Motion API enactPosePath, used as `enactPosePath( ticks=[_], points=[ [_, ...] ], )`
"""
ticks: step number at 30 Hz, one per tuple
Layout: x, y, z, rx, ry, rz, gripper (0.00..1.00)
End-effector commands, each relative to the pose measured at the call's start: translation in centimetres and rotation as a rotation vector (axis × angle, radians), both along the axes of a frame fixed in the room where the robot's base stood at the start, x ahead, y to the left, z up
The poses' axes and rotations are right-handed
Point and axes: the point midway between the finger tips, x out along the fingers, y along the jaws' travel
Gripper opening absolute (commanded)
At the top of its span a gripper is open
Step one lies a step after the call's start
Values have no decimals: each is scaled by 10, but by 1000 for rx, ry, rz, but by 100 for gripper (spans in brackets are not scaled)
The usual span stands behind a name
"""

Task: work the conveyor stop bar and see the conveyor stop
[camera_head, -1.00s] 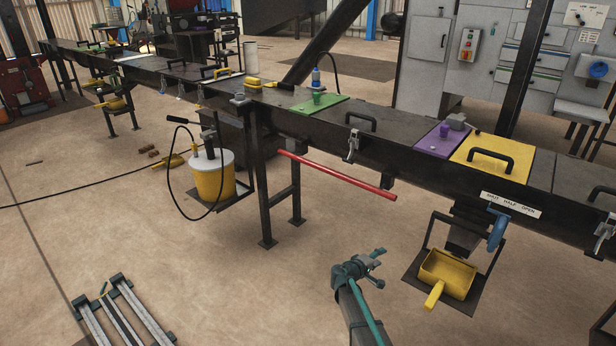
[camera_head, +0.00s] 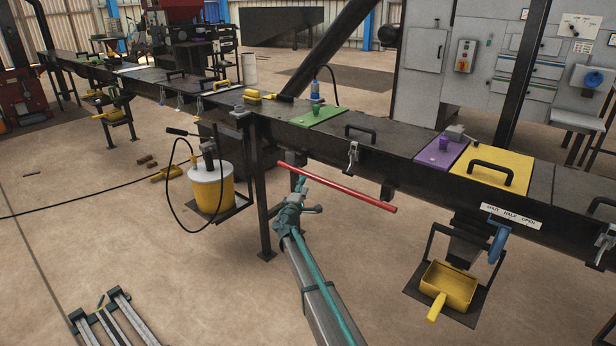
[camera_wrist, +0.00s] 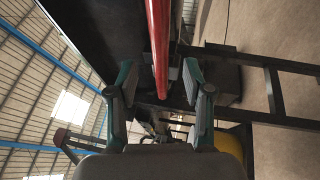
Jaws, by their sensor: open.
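The stop bar is a long red bar (camera_head: 345,190) slung along the front of the conveyor (camera_head: 380,150), below its top edge. It slopes down to the right in the head view. My gripper (camera_head: 298,188) is at the bar's left part, on the near side. In the wrist view my gripper (camera_wrist: 160,82) has its two teal fingers spread apart, with nothing clamped. The red bar (camera_wrist: 157,40) runs down the picture into the space between the fingers. I cannot tell whether it lies between the fingertips or beyond them.
A yellow bucket with a white lid (camera_head: 211,188) and a hose stands left of my arm. A conveyor leg (camera_head: 261,200) is close by my gripper. A yellow scoop (camera_head: 449,285) sits under a chute at right.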

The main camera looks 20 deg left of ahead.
Motion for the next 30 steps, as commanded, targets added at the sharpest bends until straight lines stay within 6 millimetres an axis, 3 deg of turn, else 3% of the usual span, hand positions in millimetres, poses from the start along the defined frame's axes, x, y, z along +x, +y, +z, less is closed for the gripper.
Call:
enactPosePath(
  ticks=[3, 10, 15, 23, 30],
  points=[
    [24, 4, 4, 0, -1, -2, 51],
    [59, 8, 10, 0, 0, -1, 51],
    [70, 9, 12, 0, 0, -1, 51],
    [70, 8, 13, 0, 0, -1, 51],
    [70, 8, 13, 0, 0, -1, 12]
  ],
)
